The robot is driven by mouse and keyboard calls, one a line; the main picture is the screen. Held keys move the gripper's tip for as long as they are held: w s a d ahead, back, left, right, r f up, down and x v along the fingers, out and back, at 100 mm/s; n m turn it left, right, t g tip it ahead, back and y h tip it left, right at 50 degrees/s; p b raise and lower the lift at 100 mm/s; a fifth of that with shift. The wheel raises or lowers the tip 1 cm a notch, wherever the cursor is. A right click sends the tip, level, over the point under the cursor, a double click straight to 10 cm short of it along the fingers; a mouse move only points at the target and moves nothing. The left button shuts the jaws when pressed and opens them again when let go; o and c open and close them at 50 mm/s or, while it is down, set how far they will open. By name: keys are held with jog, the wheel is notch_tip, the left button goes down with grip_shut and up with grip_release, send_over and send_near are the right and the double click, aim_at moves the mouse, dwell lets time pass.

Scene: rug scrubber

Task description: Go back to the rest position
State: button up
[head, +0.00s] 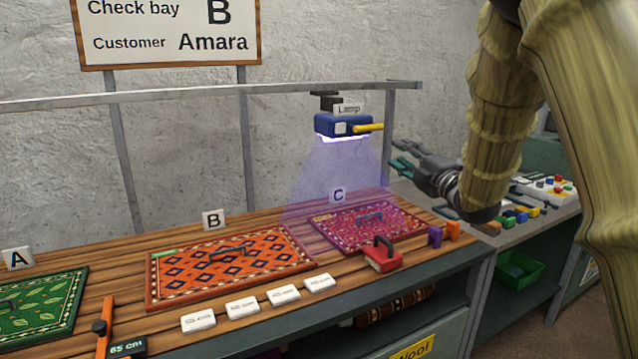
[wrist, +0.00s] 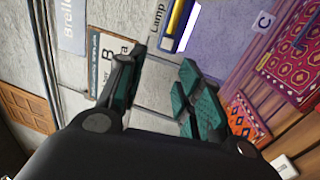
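My gripper (head: 402,158) is in the air right of the lamp in the head view, above the bench's right end. Its teal-padded fingers stand apart with nothing between them, as the wrist view (wrist: 160,78) also shows. The blue lamp (head: 336,123) with a yellow handle hangs from the rail, apart from my gripper. It casts violet light on the magenta rug (head: 340,231) at bay C. An orange rug (head: 181,277) lies at bay B and a green rug (head: 40,312) at bay A. The sign (head: 165,30) reads Check bay B, Customer Amara.
A red handled block (head: 382,262), purple and orange blocks (head: 435,237) and several white tags (head: 242,306) lie on the bench. A side table with coloured items (head: 545,188) and a green bin (head: 518,268) are at right.

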jog(key=s+d+f+m+g+h, duration=0.15)
jog(key=f+m, duration=0.25)
jog(key=f, duration=0.8)
jog(key=s+d+f+m+g+h, duration=0.1)
jog(key=s+f+m+h, duration=0.15)
jog(key=f, duration=0.85)
jog(key=s+f+m+g+h, duration=0.2)
jog(key=s+f+m, duration=0.25)
jog(key=f, duration=0.65)
jog(key=s+f+m+g+h, duration=0.1)
jog(key=s+f+m+g, duration=0.15)
jog(key=s+f, duration=0.6)
jog(key=s+f+m+g+h+p, duration=0.1)
jog(key=s+f+m+g, duration=0.35)
jog(key=s+f, duration=1.2)
jog(key=s+f+m+g, duration=0.3)
jog(key=s+f, duration=0.1)
jog(key=s, duration=0.8)
jog(key=s+a+f+m+g, duration=0.1)
jog(key=s+f+m+g, duration=0.2)
jog(key=s, duration=0.9)
notch_tip(320, 180, down, 2)
jog(key=shift+f+h, duration=0.1)
jog(key=shift+h, duration=0.3)
jog(key=shift+a, duration=0.1)
